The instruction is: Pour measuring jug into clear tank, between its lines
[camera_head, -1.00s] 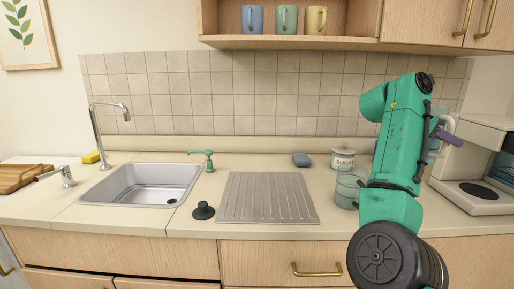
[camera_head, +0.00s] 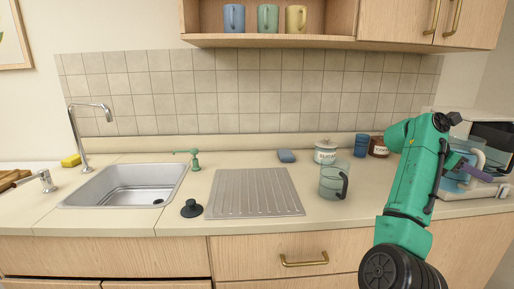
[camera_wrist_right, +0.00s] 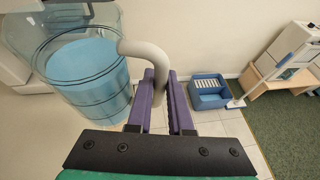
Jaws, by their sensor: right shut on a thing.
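The measuring jug (camera_wrist_right: 90,85) is clear with ring lines and blue liquid inside. In the wrist view its pale handle (camera_wrist_right: 146,52) is between the purple fingers of my right gripper (camera_wrist_right: 163,80), which is shut on it. In the head view the jug (camera_head: 453,184) is at the far right, partly behind my right arm, in front of the coffee machine; my right gripper (camera_head: 463,165) shows there. A clear vessel (camera_head: 328,180) with a dark handle stands upright and looks empty on the counter; I cannot tell whether it is the clear tank. My left gripper is out of view.
The coffee machine (camera_head: 490,135) stands at the right end. A sugar canister (camera_head: 326,153), blue stacked cups (camera_head: 361,145) and a brown jar (camera_head: 378,147) stand along the back. The ribbed drainboard (camera_head: 250,192) is bare beside the sink (camera_head: 130,186). A blue crate (camera_wrist_right: 208,103) is on the floor.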

